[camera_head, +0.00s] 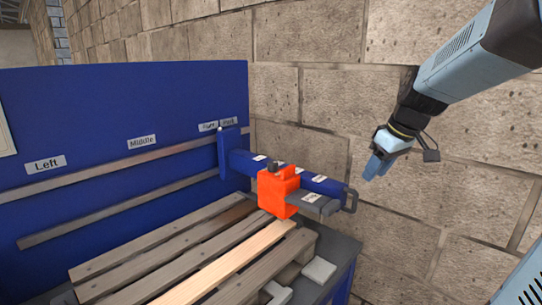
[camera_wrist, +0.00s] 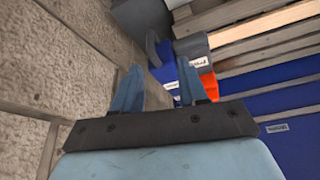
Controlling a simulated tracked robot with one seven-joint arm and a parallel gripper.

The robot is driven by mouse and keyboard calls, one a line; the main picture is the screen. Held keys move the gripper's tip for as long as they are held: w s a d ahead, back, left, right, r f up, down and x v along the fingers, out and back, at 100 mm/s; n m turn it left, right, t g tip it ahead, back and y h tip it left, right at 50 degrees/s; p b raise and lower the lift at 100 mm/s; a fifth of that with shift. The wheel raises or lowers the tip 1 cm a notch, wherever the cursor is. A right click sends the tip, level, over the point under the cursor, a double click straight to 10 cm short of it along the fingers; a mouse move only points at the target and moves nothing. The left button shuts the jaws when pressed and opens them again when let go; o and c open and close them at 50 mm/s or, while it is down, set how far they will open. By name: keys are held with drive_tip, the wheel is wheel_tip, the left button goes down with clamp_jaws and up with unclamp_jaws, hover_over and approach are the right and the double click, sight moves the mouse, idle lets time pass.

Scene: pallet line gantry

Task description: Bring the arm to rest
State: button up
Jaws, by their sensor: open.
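My gripper (camera_head: 372,172) hangs in the air at the right in the head view, in front of the stone wall and to the right of the orange block. In the wrist view my gripper (camera_wrist: 158,85) shows two blue fingers spread apart with nothing between them. My arm reaches down from the upper right corner of the head view. The gripper is apart from the station and its parts.
A blue station with a back panel (camera_head: 90,105) labelled Left and Middle stands at the left. A wooden pallet (camera_head: 185,250) lies on it. An orange block (camera_head: 277,192) sits on a blue beam (camera_head: 325,185) with a handle. A stone wall (camera_head: 310,100) is close behind.

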drive_tip(key=s+a+m+t+h, duration=0.1)
drive_tip(key=s+a+m, duration=0.1)
drive_tip(key=s, duration=0.6)
drive_tip(key=s+a+m+h, duration=0.1)
drive_tip(key=s+a+m, duration=0.2)
drive_tip(key=s, duration=0.5)
drive_tip(key=shift+a+m+t, duration=0.25)
drive_tip(key=shift+m+t, duration=0.15)
drive_tip(key=shift+m, duration=0.1)
